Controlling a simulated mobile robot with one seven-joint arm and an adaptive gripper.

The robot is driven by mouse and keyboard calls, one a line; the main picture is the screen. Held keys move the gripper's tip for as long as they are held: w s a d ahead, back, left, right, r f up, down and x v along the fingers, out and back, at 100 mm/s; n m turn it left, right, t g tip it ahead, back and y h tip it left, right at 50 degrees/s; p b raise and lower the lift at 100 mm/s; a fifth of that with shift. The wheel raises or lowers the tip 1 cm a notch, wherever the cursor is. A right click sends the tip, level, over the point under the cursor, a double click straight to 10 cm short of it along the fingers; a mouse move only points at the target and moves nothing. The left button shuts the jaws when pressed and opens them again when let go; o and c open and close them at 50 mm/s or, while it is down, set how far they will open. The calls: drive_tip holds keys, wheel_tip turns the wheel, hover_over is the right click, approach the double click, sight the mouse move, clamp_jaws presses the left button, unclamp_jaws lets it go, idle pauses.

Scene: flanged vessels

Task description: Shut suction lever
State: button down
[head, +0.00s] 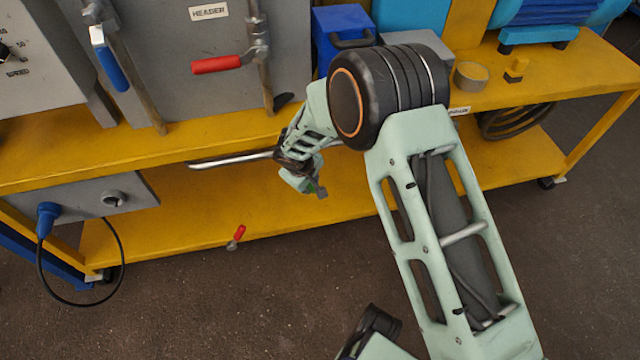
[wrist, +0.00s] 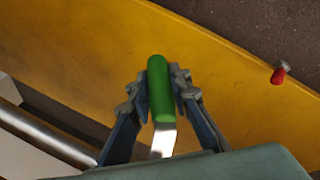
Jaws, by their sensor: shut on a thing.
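My gripper (head: 314,187) is in front of the yellow bench's edge, low beside a silver pipe. In the wrist view my gripper (wrist: 159,86) has its two fingers shut on a green handle (wrist: 158,92), one finger on each side. The handle sits on a flat bright metal lever (wrist: 163,143) that runs back toward the wrist. In the head view only a small bit of green shows at the fingers. The lever's pivot and valve are hidden, and I see no label naming it the suction lever.
A blue-handled lever (head: 113,70) and a red-handled lever (head: 216,65) are on the pipes by the HEADER panel (head: 209,12). A silver pipe (head: 232,159) sticks out left of my gripper. A small red-handled part (head: 237,236) is near the lower shelf's edge. The floor in front is clear.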

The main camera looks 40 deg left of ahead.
drive_tip(key=shift+s+a+f+m+g+y+p, duration=0.2)
drive_tip(key=shift+s+a+g+y+p, duration=0.4)
drive_tip(key=shift+s+g+y, duration=0.2)
drive_tip(key=shift+s+a+f+m+g+y+p, duration=0.1)
drive_tip(key=shift+s+a+m+g+y+p, duration=0.1)
drive_tip(key=shift+s+a+g+y+p, duration=0.55)
drive_tip(key=shift+w+d, duration=0.1)
drive_tip(key=shift+w, duration=0.05)
drive_tip(key=c, duration=1.8)
unclamp_jaws()
drive_tip(key=shift+o, duration=0.2)
drive_tip(key=shift+d, duration=0.1)
drive_tip(key=v, duration=1.2)
drive_tip(key=shift+w, duration=0.15)
